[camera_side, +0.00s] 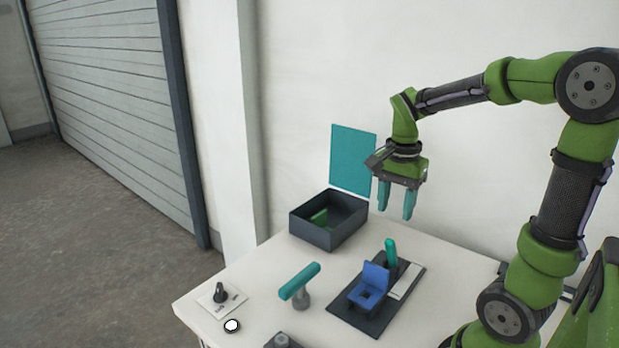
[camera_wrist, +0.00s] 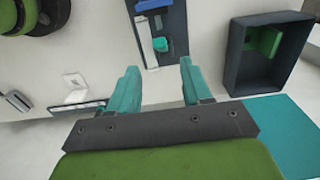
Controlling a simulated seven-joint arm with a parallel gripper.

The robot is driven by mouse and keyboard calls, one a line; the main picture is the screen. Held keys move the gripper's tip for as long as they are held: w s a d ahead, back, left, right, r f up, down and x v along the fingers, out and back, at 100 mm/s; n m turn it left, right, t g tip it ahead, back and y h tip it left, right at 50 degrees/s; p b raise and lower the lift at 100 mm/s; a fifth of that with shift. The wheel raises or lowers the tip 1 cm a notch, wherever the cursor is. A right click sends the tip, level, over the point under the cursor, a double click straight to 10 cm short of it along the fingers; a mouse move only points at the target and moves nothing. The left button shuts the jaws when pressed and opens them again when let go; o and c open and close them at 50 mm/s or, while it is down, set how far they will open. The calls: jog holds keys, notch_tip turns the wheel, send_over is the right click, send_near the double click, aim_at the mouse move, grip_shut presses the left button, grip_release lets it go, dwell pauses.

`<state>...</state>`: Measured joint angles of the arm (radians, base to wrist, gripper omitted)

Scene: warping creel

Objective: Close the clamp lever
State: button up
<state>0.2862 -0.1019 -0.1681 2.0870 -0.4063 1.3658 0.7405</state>
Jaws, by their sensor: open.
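A teal lever (camera_side: 391,252) stands nearly upright on a dark base plate (camera_side: 395,318), at the far end of a blue chair-shaped block (camera_side: 369,284); I take it as the clamp lever. In the wrist view the lever (camera_wrist: 162,45) shows end-on as a small teal block, beside a white strip on the dark plate (camera_wrist: 176,20). My gripper (camera_side: 396,208) is open and empty, pointing down well above the table, up and behind the lever. In the wrist view its teal fingers (camera_wrist: 159,70) are spread apart, with the lever beyond the gap.
An open dark box (camera_side: 310,233) with a raised teal lid (camera_side: 353,160) holds a green block (camera_wrist: 264,40). A teal-topped T-handle (camera_side: 300,281) stands left of the plate. A black knob (camera_side: 219,291) and white button (camera_side: 232,326) lie near the table's left edge.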

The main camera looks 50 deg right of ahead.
aim_at(389, 252)
notch_tip(389, 252, down, 12)
jog(key=shift+r, duration=0.1)
jog(key=shift+c, duration=0.2)
grip_shut()
